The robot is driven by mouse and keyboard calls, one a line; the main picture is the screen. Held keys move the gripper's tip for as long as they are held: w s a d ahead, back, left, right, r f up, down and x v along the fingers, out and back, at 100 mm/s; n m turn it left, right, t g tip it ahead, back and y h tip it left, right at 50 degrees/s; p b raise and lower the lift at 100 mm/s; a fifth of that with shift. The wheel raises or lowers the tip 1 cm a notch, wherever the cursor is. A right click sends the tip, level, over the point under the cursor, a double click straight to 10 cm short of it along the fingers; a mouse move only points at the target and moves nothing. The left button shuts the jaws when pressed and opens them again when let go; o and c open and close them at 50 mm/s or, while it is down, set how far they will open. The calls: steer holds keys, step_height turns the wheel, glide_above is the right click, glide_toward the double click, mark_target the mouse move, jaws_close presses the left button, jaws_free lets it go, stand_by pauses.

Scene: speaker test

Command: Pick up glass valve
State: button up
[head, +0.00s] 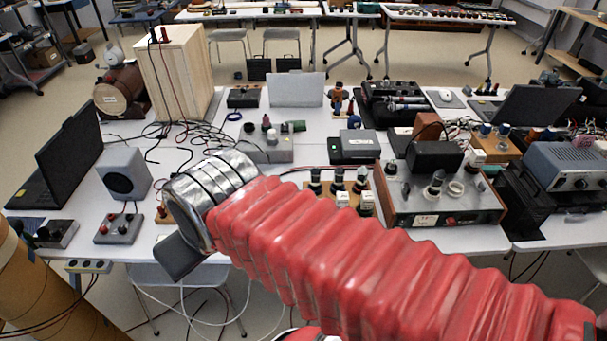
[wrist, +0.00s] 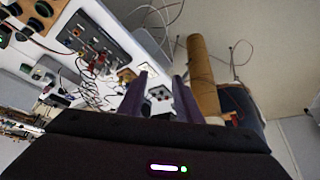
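Several small valve-like tubes (head: 338,180) stand upright on a wooden board near the middle of the table in the head view. Another valve-like tube (head: 435,186) stands on the wood-sided chassis to their right. I cannot tell which of these is the glass valve. My gripper shows in the wrist view (wrist: 160,88) with its two dark fingers apart and nothing held between them. In the head view my red-sleeved arm reaches left across the table's front edge. Its dark end is left of the tubes and apart from them, and the sleeve hides part of the table.
A grey speaker (head: 124,173) and black laptop (head: 68,158) stand at left. A tall wooden box (head: 178,72) stands behind with loose cables before it. The wood-sided chassis (head: 460,211) and a grey instrument (head: 568,166) crowd the right. A brown cylinder (head: 38,285) stands at front left.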

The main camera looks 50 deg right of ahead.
steer(key=shift+w, duration=0.35)
steer(key=o, duration=0.3)
steer(key=shift+w+d, duration=0.25)
steer(key=shift+o, duration=0.9)
steer(key=w+d+f+m+t+h, duration=0.1)
steer(key=w+d+f+m+h, duration=0.1)
steer(key=w+d, duration=0.6)
steer(key=d+f+h, duration=0.1)
steer(key=d, duration=0.3)
steer(key=shift+w+d, duration=0.3)
steer(key=shift+w, duration=0.1)
steer(key=w+d+f+m+t+h, duration=0.1)
steer(key=w+d+f, duration=0.1)
steer(key=d, duration=0.5)
steer(key=w+d+f+h, duration=0.1)
steer(key=w+d+f, duration=0.1)
steer(key=d, duration=0.4)
steer(key=s+d+f+m+t+h, duration=0.1)
steer(key=s+d+f+t, duration=0.1)
steer(key=s+d+f, duration=0.2)
steer(key=s+d+f+m+t+h, duration=0.1)
steer(key=s+d+f, duration=0.3)
steer(key=d+f, duration=0.6)
steer(key=d+m+t, duration=0.1)
steer(key=d, duration=0.4)
steer(key=shift+f, duration=0.3)
